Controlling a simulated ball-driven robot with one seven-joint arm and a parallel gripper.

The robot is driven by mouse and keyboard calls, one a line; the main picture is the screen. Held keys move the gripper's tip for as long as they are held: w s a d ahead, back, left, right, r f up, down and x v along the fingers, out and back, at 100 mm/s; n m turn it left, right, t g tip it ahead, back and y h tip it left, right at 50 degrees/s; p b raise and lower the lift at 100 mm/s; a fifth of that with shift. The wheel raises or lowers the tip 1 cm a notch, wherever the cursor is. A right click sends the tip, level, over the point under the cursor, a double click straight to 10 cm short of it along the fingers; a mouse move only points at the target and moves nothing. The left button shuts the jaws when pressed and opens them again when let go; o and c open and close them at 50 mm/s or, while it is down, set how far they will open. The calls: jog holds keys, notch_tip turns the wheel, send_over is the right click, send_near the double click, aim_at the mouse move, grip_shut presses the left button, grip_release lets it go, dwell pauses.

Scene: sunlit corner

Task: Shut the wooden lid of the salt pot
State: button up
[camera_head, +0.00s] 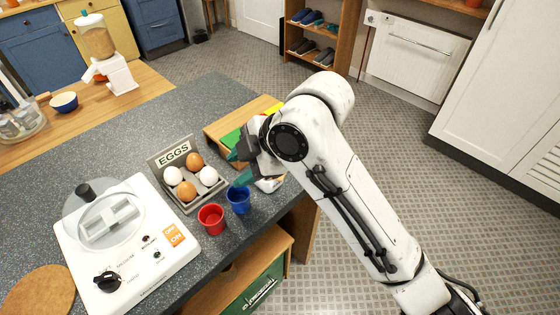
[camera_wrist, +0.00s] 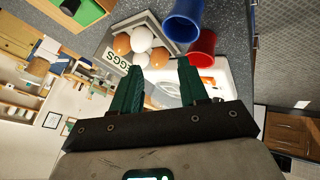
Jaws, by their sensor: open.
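I cannot make out the salt pot or its wooden lid for certain. In the head view, a small pale object (camera_head: 269,185) shows partly from behind my gripper, right of the blue cup; it may be the pot, but its lid cannot be made out.
The egg box (camera_head: 186,179), blue cup (camera_head: 239,201) and red cup (camera_head: 212,220) stand close to my gripper. A wooden board (camera_head: 222,125) with coloured items lies behind, partly hidden by my arm. Counter (camera_head: 115,140) is clear behind the eggs.

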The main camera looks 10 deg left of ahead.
jog(key=w+d+r+n+g+h+b, duration=0.1)
jog(key=w+d+r+n+h+b, duration=0.1)
jog(key=w+d+r+n+h, duration=0.7)
jog(key=s+a+f, duration=0.1)
jog(key=f, duration=0.3)
jog(key=s+a+f+n+y, duration=0.1)
jog(key=f, duration=0.4)
jog(key=s+a+f+n+y, duration=0.1)
jog(key=f, duration=0.3)
jog(key=shift+a+f, duration=0.15)
jog(key=shift+a, duration=0.05)
grip_shut()
jog(key=shift+s, duration=0.1)
